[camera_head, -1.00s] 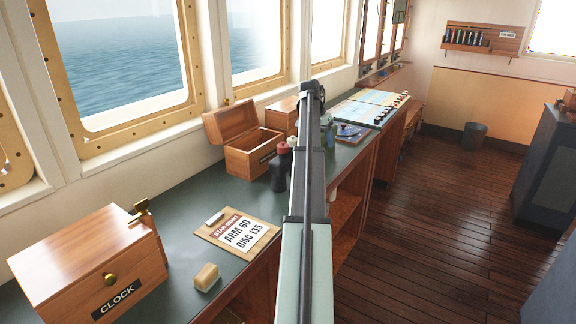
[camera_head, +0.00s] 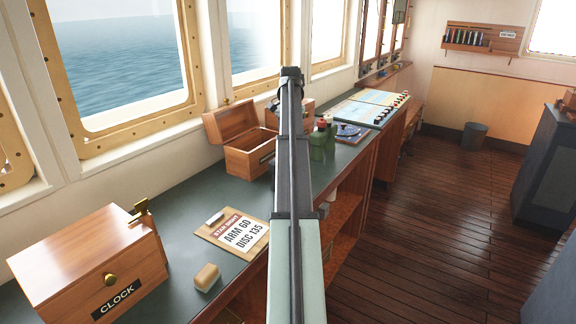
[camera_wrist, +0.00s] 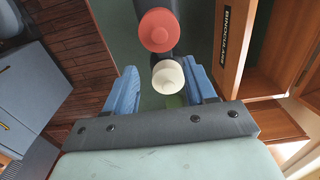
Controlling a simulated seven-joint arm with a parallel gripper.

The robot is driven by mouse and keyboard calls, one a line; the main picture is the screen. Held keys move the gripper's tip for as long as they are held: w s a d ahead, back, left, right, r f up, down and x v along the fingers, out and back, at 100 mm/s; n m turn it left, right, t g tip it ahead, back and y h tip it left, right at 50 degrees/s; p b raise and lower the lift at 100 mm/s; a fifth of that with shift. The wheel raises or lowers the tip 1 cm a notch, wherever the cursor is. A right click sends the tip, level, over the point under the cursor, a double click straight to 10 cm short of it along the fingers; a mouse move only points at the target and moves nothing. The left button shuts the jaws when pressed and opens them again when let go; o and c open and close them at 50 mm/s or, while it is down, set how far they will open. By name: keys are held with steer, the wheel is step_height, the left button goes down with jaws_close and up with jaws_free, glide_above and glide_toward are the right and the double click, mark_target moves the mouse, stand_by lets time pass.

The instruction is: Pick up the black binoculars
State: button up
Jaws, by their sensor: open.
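The black binoculars (camera_head: 271,173) stand on the green counter, mostly hidden behind my arm in the head view. In the wrist view what look like their two round ends show from above, one with a red cap (camera_wrist: 160,29) and one with a cream cap (camera_wrist: 168,77). My gripper (camera_wrist: 160,76) is open, with its blue fingers apart. The cream-capped end shows between the fingers, and the red one shows just past the tips. I cannot tell how far below the fingers they are. The gripper is hidden in the head view.
An open wooden box (camera_head: 247,160) labelled BINOCULARS stands close by at left. A green pair (camera_head: 317,147) stands at right, near the counter edge. A chart (camera_head: 366,107) lies beyond. A clock box (camera_head: 90,262), a sign board (camera_head: 236,233) and a tan block (camera_head: 206,277) are nearer.

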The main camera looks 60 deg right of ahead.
steer(key=shift+w+a+f, duration=0.1)
steer(key=shift+w+f, duration=0.05)
steer(key=shift+f, duration=1.6)
steer(key=shift+w+a+f, duration=0.1)
steer(key=shift+w+f, duration=0.05)
steer(key=shift+f, duration=1.55)
steer(key=shift+c, duration=0.4)
jaws_close()
